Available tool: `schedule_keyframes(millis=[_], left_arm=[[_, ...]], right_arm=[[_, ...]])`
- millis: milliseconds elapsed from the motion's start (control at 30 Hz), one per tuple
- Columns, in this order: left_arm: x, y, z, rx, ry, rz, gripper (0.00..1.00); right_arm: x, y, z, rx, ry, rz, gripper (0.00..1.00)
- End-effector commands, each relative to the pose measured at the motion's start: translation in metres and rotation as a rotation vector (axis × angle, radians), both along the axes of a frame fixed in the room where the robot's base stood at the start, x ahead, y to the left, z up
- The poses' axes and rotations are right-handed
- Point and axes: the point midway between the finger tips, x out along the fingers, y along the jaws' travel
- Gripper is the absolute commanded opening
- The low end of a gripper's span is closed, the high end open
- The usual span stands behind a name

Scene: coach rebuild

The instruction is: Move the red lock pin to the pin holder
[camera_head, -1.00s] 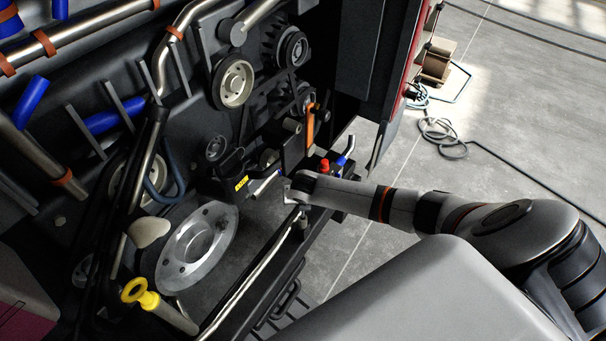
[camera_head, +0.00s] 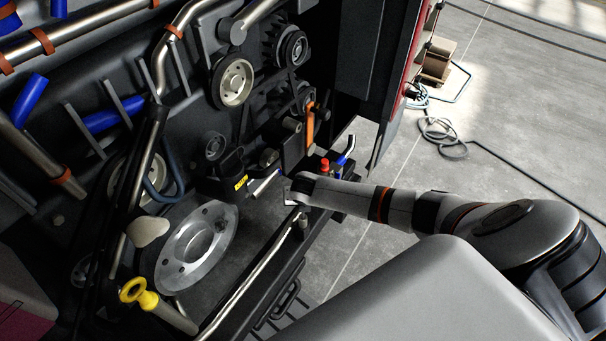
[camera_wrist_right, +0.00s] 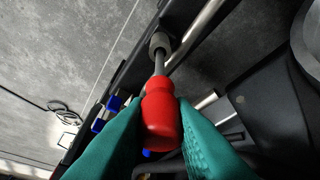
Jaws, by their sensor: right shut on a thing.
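The red lock pin (camera_wrist_right: 161,118) is held between the green fingers of my right gripper (camera_wrist_right: 160,140) in the right wrist view. Its grey shaft points away from the gripper and meets a round grey collar (camera_wrist_right: 159,41), likely the pin holder, on a black beam. I cannot tell whether the tip is inside the collar or just in front of it. In the head view my right gripper (camera_head: 291,192) is over the beam, just above a small upright post (camera_head: 303,222); the held pin is hidden there. My left gripper is not in view.
A red-topped piece (camera_head: 324,165) and a blue-handled piece (camera_head: 346,150) stand just behind my right wrist. Pulleys, a large metal disc (camera_head: 196,248) and a yellow ring handle (camera_head: 138,291) crowd the left. Open floor lies to the right.

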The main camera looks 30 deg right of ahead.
Motion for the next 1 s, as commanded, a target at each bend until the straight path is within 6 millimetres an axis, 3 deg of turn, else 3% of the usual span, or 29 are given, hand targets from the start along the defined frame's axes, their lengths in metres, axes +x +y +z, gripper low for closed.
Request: schedule_keyframes(millis=[1000], left_arm=[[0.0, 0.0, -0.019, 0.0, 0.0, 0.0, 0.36]], right_arm=[[0.001, 0.0, -0.026, 0.0, -0.001, 0.0, 0.0]])
